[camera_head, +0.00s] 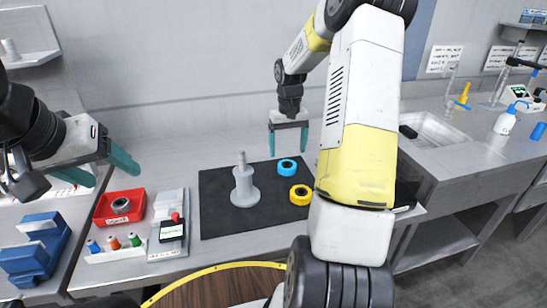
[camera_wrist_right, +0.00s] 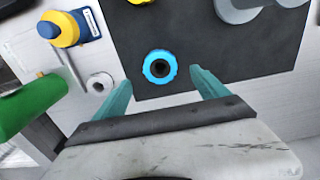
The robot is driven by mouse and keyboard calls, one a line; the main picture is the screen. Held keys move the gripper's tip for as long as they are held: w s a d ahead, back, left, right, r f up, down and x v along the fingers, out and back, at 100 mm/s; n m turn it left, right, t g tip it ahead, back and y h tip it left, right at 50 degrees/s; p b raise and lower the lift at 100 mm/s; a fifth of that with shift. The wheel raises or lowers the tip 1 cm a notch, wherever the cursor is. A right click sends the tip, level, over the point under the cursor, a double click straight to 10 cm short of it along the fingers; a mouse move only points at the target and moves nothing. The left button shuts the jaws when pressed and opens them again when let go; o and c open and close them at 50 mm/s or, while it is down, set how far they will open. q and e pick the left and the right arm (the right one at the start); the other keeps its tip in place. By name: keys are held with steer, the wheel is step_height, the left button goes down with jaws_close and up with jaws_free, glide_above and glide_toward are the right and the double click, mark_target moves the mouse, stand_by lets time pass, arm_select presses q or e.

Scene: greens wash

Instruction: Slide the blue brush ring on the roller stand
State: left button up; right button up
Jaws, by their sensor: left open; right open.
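The blue brush ring (camera_head: 287,167) lies flat on the dark mat (camera_head: 218,214). In the right wrist view the blue ring (camera_wrist_right: 160,67) sits between and just beyond the open fingertips. The grey roller stand (camera_head: 244,184) stands upright on the mat, left of the ring, with a bare post; only its base (camera_wrist_right: 243,8) shows at the top of the right wrist view. My right gripper (camera_head: 288,141) is open and empty above the blue ring. My left gripper (camera_head: 100,170) is open and empty at the left, over the table's left side.
A yellow ring (camera_head: 300,194) lies on the mat in front of the blue one. A red tray (camera_head: 119,206) with a dark ring, small coloured bottles (camera_head: 114,243), a grey device (camera_head: 170,228) and a blue rack (camera_head: 37,249) stand at left. A sink (camera_head: 434,130) is at right.

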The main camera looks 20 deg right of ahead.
mark_target(287, 161)
step_height(287, 161, down, 6)
steer(key=shift+f, duration=0.15)
steer(key=c, duration=1.4)
steer(key=shift+c, duration=0.2)
